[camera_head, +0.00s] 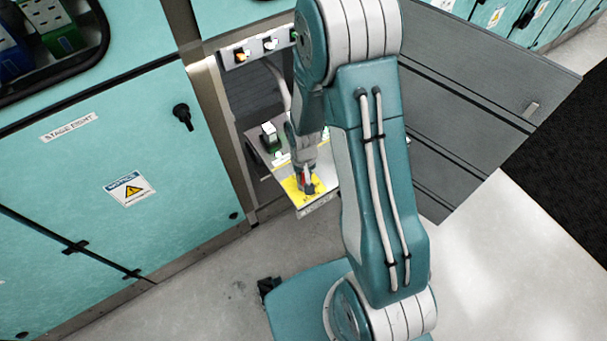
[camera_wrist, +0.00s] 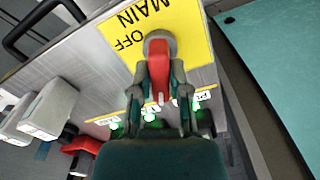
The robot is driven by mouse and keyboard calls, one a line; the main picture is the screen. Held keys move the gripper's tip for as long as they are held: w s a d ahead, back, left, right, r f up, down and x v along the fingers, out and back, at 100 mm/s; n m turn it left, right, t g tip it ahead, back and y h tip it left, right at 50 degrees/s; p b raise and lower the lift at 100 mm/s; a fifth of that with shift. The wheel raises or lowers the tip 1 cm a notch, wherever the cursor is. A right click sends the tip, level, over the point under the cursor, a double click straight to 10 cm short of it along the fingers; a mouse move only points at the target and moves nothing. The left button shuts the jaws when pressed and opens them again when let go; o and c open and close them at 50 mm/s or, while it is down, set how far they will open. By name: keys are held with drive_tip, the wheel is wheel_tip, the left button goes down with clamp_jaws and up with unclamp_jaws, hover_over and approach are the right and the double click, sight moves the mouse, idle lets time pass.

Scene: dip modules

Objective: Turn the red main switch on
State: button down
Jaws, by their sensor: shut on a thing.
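The red main switch (camera_wrist: 158,84) sits on a yellow plate (camera_wrist: 195,32) whose words MAIN and OFF read upside down in the wrist view. Its handle lies along the picture's vertical, with a grey round base at the top. My gripper (camera_wrist: 160,72) has a finger on each side of the handle and is shut on it. In the head view the yellow plate (camera_head: 291,188) is on the panel in the open cabinet, with my gripper (camera_head: 306,184) over it; the switch is mostly covered there.
Green-lit indicators (camera_wrist: 149,116) stand close below the switch in the wrist view. White modules (camera_wrist: 47,108) and a red block (camera_wrist: 80,148) are at left. The open grey cabinet door (camera_head: 465,105) lies right of my arm. A closed teal cabinet (camera_head: 85,215) stands at left.

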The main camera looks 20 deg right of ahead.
sight(303, 175)
drive_tip(key=shift+n, duration=2.2)
drive_tip(key=shift+f, duration=0.1)
drive_tip(key=c, duration=0.6)
unclamp_jaws()
wheel_tip(303, 175, up, 12)
